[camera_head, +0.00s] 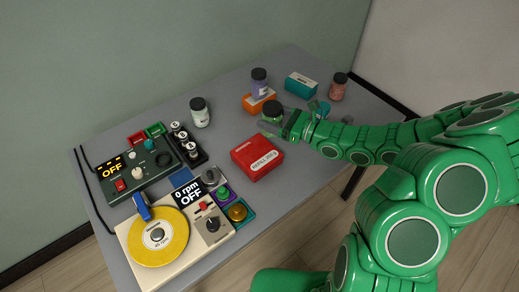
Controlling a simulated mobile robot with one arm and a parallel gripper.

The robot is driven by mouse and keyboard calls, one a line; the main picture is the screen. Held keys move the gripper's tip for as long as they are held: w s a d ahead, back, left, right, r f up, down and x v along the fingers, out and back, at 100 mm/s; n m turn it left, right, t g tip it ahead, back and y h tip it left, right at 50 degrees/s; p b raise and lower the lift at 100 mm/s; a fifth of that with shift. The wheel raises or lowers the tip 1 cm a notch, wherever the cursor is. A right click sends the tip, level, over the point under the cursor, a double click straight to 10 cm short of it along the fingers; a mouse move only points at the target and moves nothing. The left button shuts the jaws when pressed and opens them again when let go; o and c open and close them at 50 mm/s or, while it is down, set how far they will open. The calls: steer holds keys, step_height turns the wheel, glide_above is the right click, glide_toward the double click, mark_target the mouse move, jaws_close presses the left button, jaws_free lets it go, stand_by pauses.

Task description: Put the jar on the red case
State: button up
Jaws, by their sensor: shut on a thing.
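The red case (257,160) lies flat on the grey table near its middle, with a pale label on top and nothing standing on it. My gripper (283,121) comes in from the right and is shut on a jar (271,116) with a dark lid and green contents. The held jar is upright, behind and slightly right of the red case. Whether it touches the table is hard to tell. Three other dark-lidded jars show: a whitish one (200,115) at the back left, a purple one (260,88) on an orange box, and a reddish one (338,89) at the back right.
The orange box (251,106) and a teal box (301,89) stand behind my gripper. A control box reading OFF (144,163), a battery-like rack (190,150) and a yellow turntable device (157,238) fill the left side. Bare table (228,125) lies behind the red case.

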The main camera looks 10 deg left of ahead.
steer(key=n+g, duration=0.1)
steer(key=g, duration=0.1)
glide_above(257, 153)
steer(key=shift+n, duration=0.3)
steer(key=shift+w+f, duration=0.1)
steer(key=shift+f, duration=3.45)
steer(key=shift+f+y, duration=0.1)
steer(key=shift+y, duration=0.2)
steer(key=o, duration=1.3)
steer(key=shift+v, duration=6)
